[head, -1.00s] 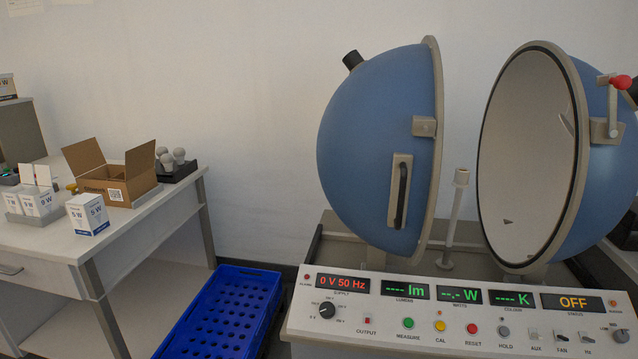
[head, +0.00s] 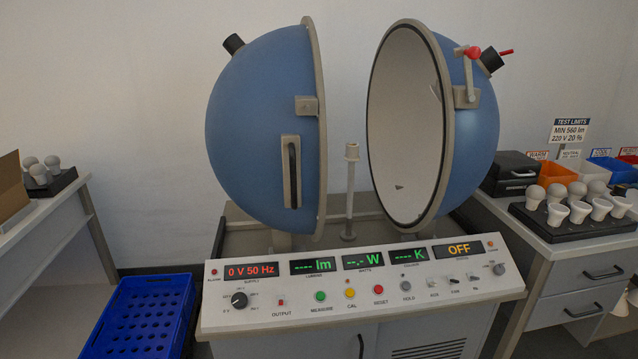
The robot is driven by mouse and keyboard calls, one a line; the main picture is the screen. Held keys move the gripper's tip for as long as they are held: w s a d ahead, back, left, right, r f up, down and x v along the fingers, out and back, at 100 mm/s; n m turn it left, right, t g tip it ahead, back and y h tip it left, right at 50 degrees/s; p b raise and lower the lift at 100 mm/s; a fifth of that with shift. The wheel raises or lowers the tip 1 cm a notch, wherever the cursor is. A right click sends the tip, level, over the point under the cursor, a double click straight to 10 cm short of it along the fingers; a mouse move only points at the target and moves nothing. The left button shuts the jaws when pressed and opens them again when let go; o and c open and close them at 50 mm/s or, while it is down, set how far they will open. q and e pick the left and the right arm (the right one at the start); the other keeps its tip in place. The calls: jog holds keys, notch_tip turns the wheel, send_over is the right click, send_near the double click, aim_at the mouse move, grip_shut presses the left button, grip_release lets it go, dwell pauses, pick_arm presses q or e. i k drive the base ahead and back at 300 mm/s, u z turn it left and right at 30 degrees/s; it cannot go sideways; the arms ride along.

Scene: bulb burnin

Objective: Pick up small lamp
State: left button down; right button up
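Several white lamps (head: 580,211) stand in a black tray (head: 535,218) on the right bench in the head view. Some have round domes and some have wider, flat-topped heads. A few more round white lamps (head: 38,172) stand in a dark tray (head: 62,181) on the left bench. I cannot tell which lamp is the small one. Neither of my grippers is in view.
An open blue sphere (head: 262,130) with its right half (head: 478,130) and a lamp post (head: 350,195) stands behind a control panel (head: 300,310). A blue crate (head: 140,315) sits lower left. Coloured bins (head: 557,174) and a black case (head: 510,172) are at right.

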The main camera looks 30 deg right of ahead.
aim_at(557, 213)
jog(key=z, duration=2.25)
jog(key=k, duration=0.45)
jog(key=z, duration=1)
jog(key=i, duration=1.3)
jog(key=u, duration=0.45)
jog(key=i, duration=1.1)
jog(key=u, duration=0.85)
